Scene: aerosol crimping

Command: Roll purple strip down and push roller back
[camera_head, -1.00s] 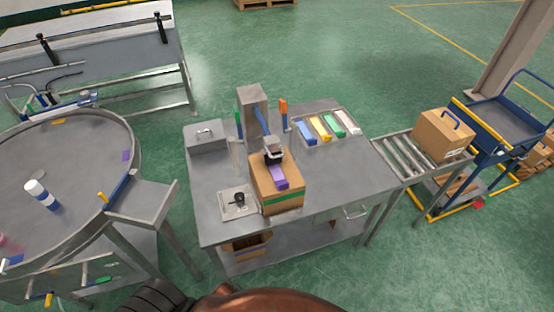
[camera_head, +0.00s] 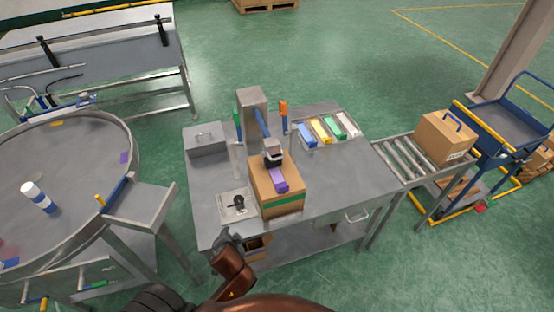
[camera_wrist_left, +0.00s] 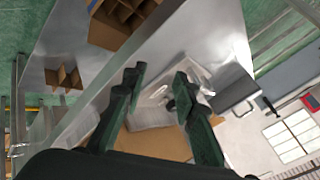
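A purple strip (camera_head: 279,181) lies on top of the closed cardboard box (camera_head: 264,188) on the metal bench. A black and white roller head (camera_head: 272,153) on a blue arm (camera_head: 261,123) sits at the strip's far end; whether it touches the box cannot be told. My left gripper (camera_head: 226,239) is at the bench's front edge, left of and nearer than the box. In the left wrist view my left gripper (camera_wrist_left: 160,80) has its two fingers apart with nothing between them. My right gripper is not in view.
A plate with a black knob (camera_head: 238,203) lies left of the box. A grey case (camera_head: 206,139) and a tray of coloured strips (camera_head: 326,128) stand behind. A roller conveyor (camera_head: 401,152) joins the bench at right. A round table (camera_head: 75,190) with a bottle (camera_head: 38,196) is at left.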

